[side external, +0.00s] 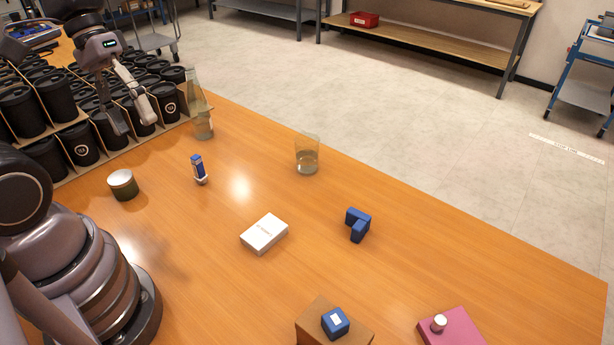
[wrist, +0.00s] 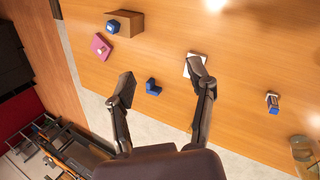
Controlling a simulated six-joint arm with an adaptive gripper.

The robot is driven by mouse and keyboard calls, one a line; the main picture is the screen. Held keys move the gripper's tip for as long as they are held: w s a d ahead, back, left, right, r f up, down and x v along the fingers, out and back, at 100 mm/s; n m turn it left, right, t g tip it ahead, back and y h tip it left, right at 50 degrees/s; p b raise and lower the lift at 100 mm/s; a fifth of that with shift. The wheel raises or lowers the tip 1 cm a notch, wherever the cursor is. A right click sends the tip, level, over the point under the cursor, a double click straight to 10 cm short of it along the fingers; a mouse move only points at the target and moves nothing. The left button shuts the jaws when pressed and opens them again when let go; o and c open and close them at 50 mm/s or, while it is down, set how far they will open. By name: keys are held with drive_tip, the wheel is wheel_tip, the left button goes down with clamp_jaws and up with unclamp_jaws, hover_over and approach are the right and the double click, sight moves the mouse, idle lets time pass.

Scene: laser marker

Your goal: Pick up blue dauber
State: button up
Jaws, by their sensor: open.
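The blue dauber, a small upright bottle with a blue body and a white end (side external: 199,168), stands on the wooden table (side external: 330,215) in the side view, between a round tin and a drinking glass. It also shows at the right of the wrist view (wrist: 272,103). My gripper (side external: 137,122) is open and empty, up at the left of the side view in front of the black cups, apart from the dauber. In the wrist view its two fingers (wrist: 162,78) are spread, with the dauber off to their right.
A clear bottle (side external: 199,110), a glass (side external: 307,154) and a tin (side external: 122,184) stand around the dauber. A white box (side external: 264,233), a blue angled block (side external: 357,223), a cardboard box (side external: 308,322) and a pink box (side external: 455,330) lie farther right. Black cups (side external: 82,143) fill the left.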

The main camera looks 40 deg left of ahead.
drive_tip(key=w+d+f+n+t+h, duration=0.1)
drive_tip(key=w+f+n+t+h, duration=0.15)
drive_tip(key=w+n+h, duration=0.7)
drive_tip(key=n+t+y, duration=0.9)
drive_tip(key=n+t, duration=0.4)
drive_tip(key=n, duration=0.5)
hover_over(196, 172)
drive_tip(key=d, duration=0.8)
wheel_tip(196, 172, down, 17)
drive_tip(key=s+a+f+n+y, duration=0.1)
drive_tip(key=a+f+n+y, duration=0.1)
drive_tip(key=f, duration=0.1)
drive_tip(key=s+a+f+n+g+y, duration=0.1)
drive_tip(key=s+a+f+n+y, duration=0.1)
drive_tip(key=f+y, duration=0.1)
drive_tip(key=s+a+f+n+g+y, duration=0.1)
drive_tip(key=s+a+f+n+y, duration=0.1)
drive_tip(key=f, duration=0.3)
drive_tip(key=shift+s+a, duration=0.15)
drive_tip(key=shift+a, duration=0.35)
drive_tip(key=shift+a+f+y, duration=0.15)
drive_tip(key=shift+f+y, duration=0.15)
drive_tip(key=shift+y, duration=0.15)
drive_tip(key=x, duration=0.7)
drive_tip(key=shift+c, duration=0.4)
